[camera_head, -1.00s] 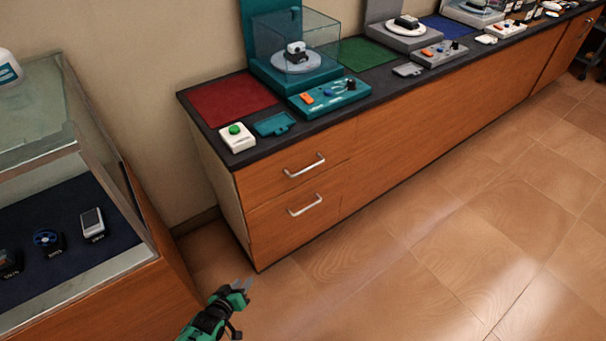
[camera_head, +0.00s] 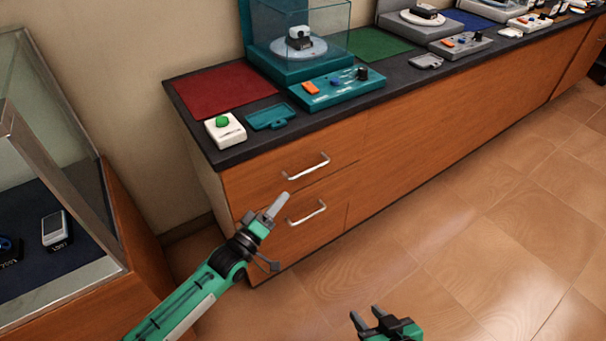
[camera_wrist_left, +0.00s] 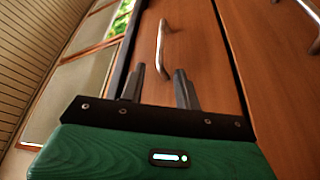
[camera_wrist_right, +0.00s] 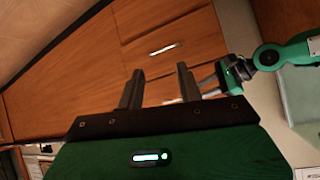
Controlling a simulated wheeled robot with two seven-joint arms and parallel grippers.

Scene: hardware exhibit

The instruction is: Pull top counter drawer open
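The top counter drawer (camera_head: 275,185) is a brown wood front just under the dark countertop, and it is shut. Its silver bar handle (camera_head: 307,167) also shows ahead of the fingers in the left wrist view (camera_wrist_left: 161,46). My left gripper (camera_head: 272,207) is in front of the drawers, below and left of the top handle in the head view, apart from it. In the left wrist view its two fingers (camera_wrist_left: 160,80) are spread with nothing between them. My right gripper (camera_head: 366,318) is low over the floor, its fingers (camera_wrist_right: 160,88) open and empty.
A lower drawer with its own handle (camera_head: 307,212) is directly below. On the countertop are a green-button box (camera_head: 225,131), a red mat (camera_head: 222,90) and a teal control panel (camera_head: 338,88). A glass display case (camera_head: 50,150) stands at left. The floor (camera_head: 460,240) at right is clear.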

